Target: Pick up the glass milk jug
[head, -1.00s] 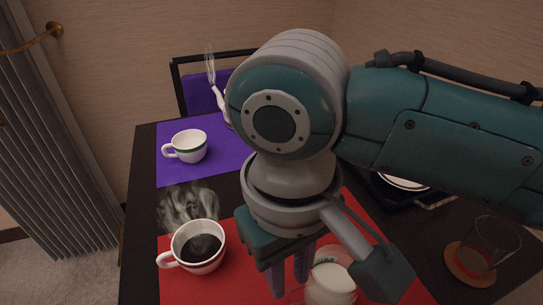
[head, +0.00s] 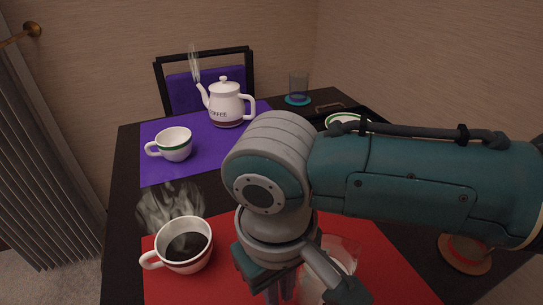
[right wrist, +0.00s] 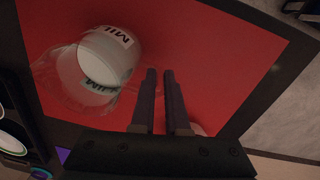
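The glass milk jug (head: 342,262) stands on the red mat (head: 215,285), partly hidden behind my right arm in the head view. It is clear glass with white milk inside. In the right wrist view the jug (right wrist: 85,70) and its "MILK" label lie left of the fingers. My right gripper (head: 281,290) points down beside the jug, on its left in the head view. In the right wrist view its fingers (right wrist: 160,75) are parted by a narrow gap with only red mat showing between them. My left gripper is in neither view.
A steaming coffee cup (head: 184,245) stands left of my right gripper on the red mat. A white cup (head: 174,144) and coffee pot (head: 227,103) stand on the purple mat (head: 160,125). A glass on a coaster (head: 465,254) is at right; another glass (head: 298,86) stands behind.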

